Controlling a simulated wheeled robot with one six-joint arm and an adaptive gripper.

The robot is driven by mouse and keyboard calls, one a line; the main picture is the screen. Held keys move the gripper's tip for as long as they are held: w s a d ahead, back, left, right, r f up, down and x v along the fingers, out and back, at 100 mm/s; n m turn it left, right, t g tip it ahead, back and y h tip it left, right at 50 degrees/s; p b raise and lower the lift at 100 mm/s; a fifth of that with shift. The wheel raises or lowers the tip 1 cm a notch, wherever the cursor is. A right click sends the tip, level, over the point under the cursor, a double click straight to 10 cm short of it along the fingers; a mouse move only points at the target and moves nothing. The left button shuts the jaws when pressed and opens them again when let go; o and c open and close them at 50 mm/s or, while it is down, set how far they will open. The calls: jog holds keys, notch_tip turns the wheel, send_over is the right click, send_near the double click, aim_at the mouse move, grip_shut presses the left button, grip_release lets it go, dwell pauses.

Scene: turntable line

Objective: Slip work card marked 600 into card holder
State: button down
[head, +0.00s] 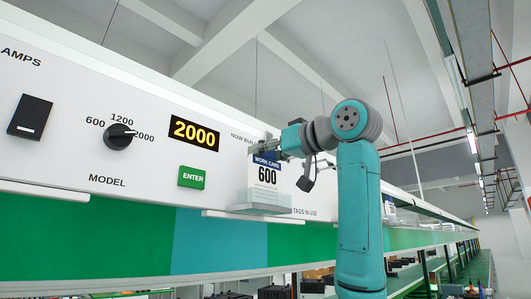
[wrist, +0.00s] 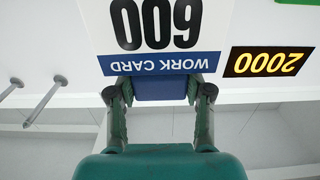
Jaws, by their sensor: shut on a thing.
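The white work card (head: 267,174) with a blue top band reads 600 in the head view. In the wrist view the card (wrist: 205,22) shows upside down, its blue band towards the fingers. My gripper (head: 262,148) is shut on the card's top edge; the wrist view shows its two fingers (wrist: 161,92) either side of a blue part at that edge. The clear card holder (head: 262,202) is on the panel front at the card's lower end. The card looks upright, its bottom edge at or behind the clear front; I cannot tell how deep it sits.
The white panel carries a model knob (head: 120,136), a green ENTER button (head: 192,177), a black switch (head: 30,117) and a display reading 2000 (head: 194,133). Two pegs (wrist: 45,99) stick out in the wrist view. A white ledge (head: 225,215) runs below the holder.

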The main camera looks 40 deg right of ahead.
jog(key=shift+c, duration=2)
grip_release()
jog(key=s, duration=1.2)
jog(key=shift+d, duration=0.2)
